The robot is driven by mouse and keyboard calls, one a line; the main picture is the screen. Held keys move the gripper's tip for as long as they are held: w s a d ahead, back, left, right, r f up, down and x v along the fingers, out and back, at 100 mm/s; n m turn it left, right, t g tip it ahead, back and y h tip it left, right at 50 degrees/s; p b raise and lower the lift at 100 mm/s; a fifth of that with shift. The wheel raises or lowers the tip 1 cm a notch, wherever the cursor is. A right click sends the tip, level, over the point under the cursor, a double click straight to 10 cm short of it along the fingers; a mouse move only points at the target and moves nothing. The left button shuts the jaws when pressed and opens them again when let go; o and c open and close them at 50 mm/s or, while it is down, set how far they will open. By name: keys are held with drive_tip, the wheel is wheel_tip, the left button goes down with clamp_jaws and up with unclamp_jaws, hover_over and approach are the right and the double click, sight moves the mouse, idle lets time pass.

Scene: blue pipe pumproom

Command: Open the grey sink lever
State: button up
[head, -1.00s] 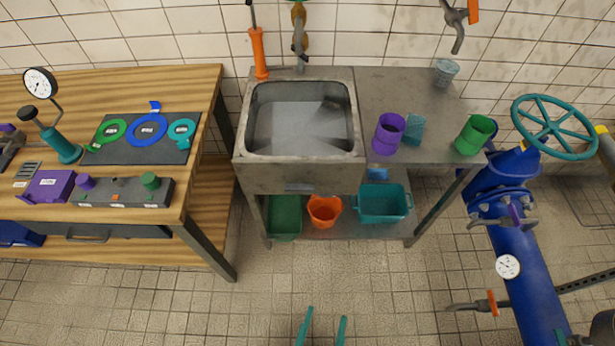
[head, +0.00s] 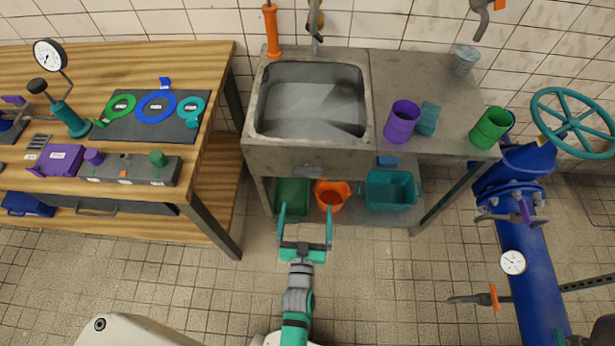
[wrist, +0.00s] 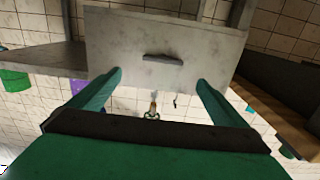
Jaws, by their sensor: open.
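A grey bar handle (head: 307,171) sits on the front panel of the metal sink (head: 249,118). It is also in the wrist view (wrist: 163,58), where the picture is upside down. I see no other clear grey lever on the sink, and cannot tell for sure that this bar is the lever. My gripper (head: 305,208) is open and empty, in front of the sink and apart from the handle. In the wrist view the handle lies between and beyond the fingertips (wrist: 160,78). A tap (head: 316,27) rises behind the basin, its top cut off in the head view.
Bins, including a teal one (head: 390,190), sit on the shelf below. A wooden workbench (head: 215,62) is at left, blue pipework (head: 530,285) at right. Floor in front is clear.

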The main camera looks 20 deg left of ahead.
sight(307, 175)
drive_tip(key=x, duration=1.2)
drive_tip(key=shift+a, duration=0.4)
drive_tip(key=shift+c, duration=0.4)
drive_tip(key=c, duration=1)
